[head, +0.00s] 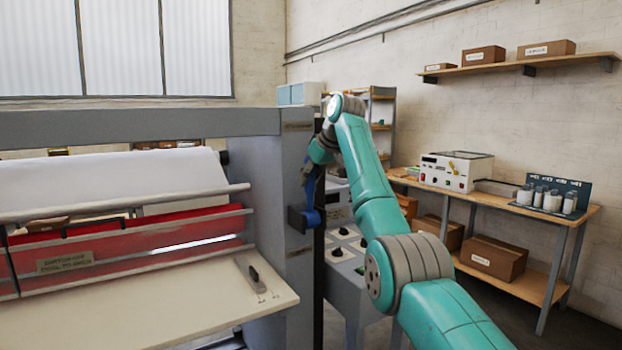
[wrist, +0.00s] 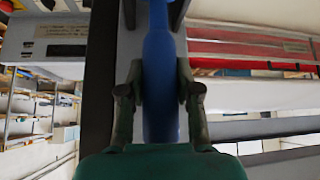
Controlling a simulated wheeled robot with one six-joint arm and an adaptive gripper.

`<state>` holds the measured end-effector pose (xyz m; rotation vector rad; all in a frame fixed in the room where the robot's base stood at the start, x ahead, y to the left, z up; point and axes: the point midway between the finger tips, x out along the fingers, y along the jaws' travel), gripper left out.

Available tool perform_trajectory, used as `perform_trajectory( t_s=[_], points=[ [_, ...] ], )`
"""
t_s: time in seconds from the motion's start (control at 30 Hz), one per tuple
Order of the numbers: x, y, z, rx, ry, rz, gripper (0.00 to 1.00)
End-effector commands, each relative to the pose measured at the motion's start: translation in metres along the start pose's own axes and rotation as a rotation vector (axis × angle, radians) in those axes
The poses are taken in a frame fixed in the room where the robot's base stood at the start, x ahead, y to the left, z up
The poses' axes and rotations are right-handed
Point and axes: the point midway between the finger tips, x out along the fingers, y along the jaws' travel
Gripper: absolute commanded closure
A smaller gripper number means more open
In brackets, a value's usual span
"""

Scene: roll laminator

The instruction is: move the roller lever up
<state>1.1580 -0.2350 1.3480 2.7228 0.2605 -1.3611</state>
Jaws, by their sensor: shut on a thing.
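The blue roller lever (head: 311,190) is on the side of the laminator's grey end housing (head: 262,200). It rises from a dark blue pivot block (head: 300,218) and stands close to upright. My gripper (head: 308,172) is at the upper part of the lever, partly hidden by the arm and the housing edge. In the wrist view the lever (wrist: 160,75) runs between the two fingers of my gripper (wrist: 159,92). The fingers are shut on it, one on each side. The lever's end is partly hidden by the green gripper body.
The laminator's white roll (head: 120,180), red guard (head: 130,240) and front table (head: 180,305) lie left of the housing. A control panel (head: 345,245) stands just behind the lever. A wooden workbench (head: 500,205) with equipment stands along the right wall.

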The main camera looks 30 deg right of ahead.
Motion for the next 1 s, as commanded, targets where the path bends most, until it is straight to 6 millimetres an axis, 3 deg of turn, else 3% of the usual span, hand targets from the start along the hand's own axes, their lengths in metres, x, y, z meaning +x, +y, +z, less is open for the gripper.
perform_trajectory(
  t_s=[0.6,0.63,0.7,0.73,1.0],
  points=[
    [0.0028,-0.0005,-0.0009,0.001,-0.018,-0.003,1.0],
    [0.0028,-0.0005,-0.001,0.001,-0.018,-0.003,0.62],
    [0.0028,-0.0005,-0.0009,0.001,-0.018,-0.003,0.45],
    [0.0027,-0.0005,-0.0009,0.001,-0.018,-0.003,0.41],
    [0.0014,0.0,-0.0008,0.002,-0.018,-0.003,0.41]
  ],
)
